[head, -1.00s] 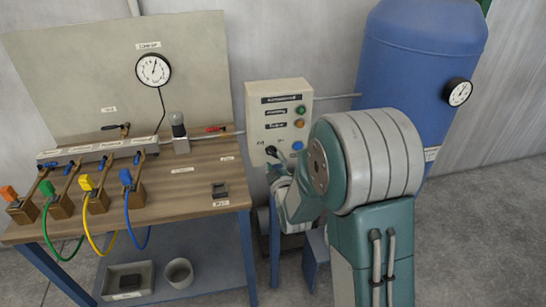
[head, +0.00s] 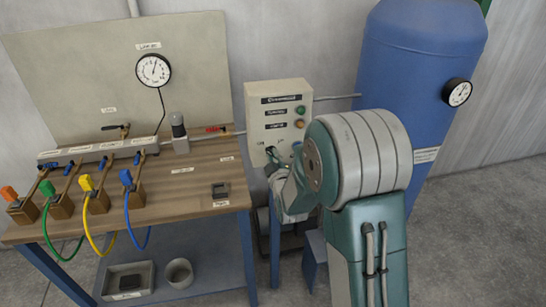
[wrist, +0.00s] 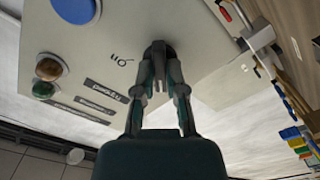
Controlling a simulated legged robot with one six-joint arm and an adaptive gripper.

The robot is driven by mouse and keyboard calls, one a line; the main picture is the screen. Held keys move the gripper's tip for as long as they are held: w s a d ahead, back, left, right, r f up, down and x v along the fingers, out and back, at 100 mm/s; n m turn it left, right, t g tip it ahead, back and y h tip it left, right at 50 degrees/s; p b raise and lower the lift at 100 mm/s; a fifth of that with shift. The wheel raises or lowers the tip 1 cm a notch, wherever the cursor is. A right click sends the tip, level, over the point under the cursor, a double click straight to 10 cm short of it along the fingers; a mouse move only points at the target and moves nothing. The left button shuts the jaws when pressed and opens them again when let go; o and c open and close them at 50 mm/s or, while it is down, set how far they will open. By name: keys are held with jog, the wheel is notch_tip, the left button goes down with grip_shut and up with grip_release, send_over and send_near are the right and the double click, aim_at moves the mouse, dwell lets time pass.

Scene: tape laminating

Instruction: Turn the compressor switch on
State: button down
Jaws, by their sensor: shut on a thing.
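The compressor control box (head: 259,105) is a pale panel right of the workbench in the head view. It fills the upper middle of the wrist view (wrist: 205,65). The dark rotary switch (wrist: 168,50) is on its face, between my fingertips in the wrist view. My gripper (wrist: 159,60) is shut on the switch knob. In the head view my gripper (head: 272,160) is at the lower part of the panel, where my arm hides most of it. The knob's exact angle is hard to tell. A blue round button (wrist: 73,8) is beside the switch.
An orange light (head: 300,110) and a green light (head: 300,123) are higher on the panel. The blue tank (head: 410,60) with a gauge stands right of the box. The workbench (head: 190,205) with valves and coloured hoses stands left.

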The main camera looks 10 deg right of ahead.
jog(key=shift+f, duration=0.1)
jog(key=shift+s+f+m, duration=0.1)
jog(key=shift+m, duration=4.3)
jog(key=shift+f+m, duration=0.1)
jog(key=shift+m, duration=4.3)
jog(key=c, duration=0.7)
grip_release()
jog(key=shift+r, duration=0.1)
jog(key=shift+r, duration=0.1)
